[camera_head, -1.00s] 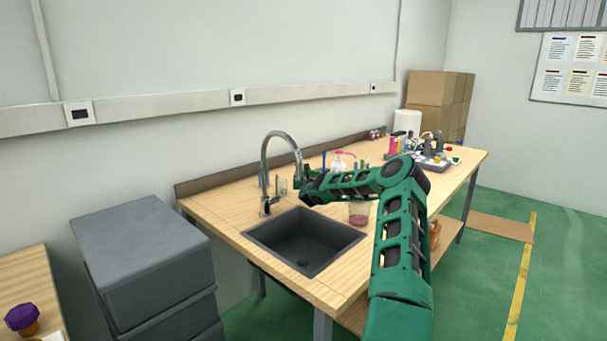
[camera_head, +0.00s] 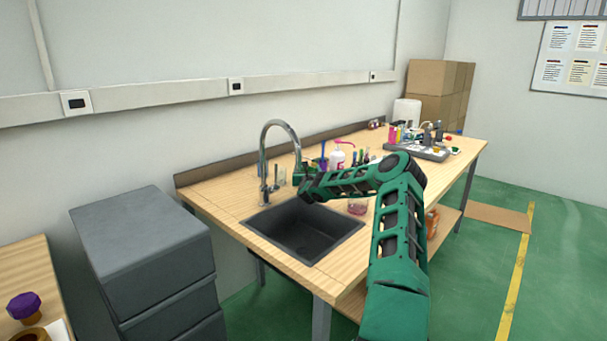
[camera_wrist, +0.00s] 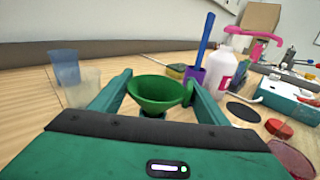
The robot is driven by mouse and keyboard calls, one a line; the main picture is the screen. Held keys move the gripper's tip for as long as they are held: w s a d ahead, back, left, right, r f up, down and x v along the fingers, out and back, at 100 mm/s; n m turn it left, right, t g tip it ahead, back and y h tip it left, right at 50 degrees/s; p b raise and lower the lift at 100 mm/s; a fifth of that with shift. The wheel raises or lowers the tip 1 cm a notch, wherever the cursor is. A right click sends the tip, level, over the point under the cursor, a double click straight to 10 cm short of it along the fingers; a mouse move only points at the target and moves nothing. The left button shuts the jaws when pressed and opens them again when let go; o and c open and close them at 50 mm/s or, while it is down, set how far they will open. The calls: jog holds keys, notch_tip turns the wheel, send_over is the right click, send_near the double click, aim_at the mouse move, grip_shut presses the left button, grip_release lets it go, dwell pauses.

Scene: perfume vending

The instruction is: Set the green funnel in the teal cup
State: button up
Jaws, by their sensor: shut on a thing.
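The green funnel (camera_wrist: 160,92) is upright, wide mouth up, between the two fingers of my gripper (camera_wrist: 158,98) in the wrist view. My gripper is shut on it; the funnel's lower part is mostly hidden behind the gripper body. In the head view my gripper (camera_head: 303,183) is over the wooden counter, just right of the faucet.
A purple cup (camera_wrist: 194,76) with a blue stick and a white pump bottle (camera_wrist: 225,68) stand right of the funnel. A tall faucet (camera_head: 263,160) and a dark sink (camera_head: 302,232) are close by. A reddish glass (camera_head: 357,207) stands near the sink's right edge.

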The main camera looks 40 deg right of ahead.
jog(key=o, duration=1.1)
jog(key=v, duration=1)
jog(key=shift+s+a+f, duration=0.1)
jog(key=shift+s+a, duration=0.15)
jog(key=shift+a, duration=0.05)
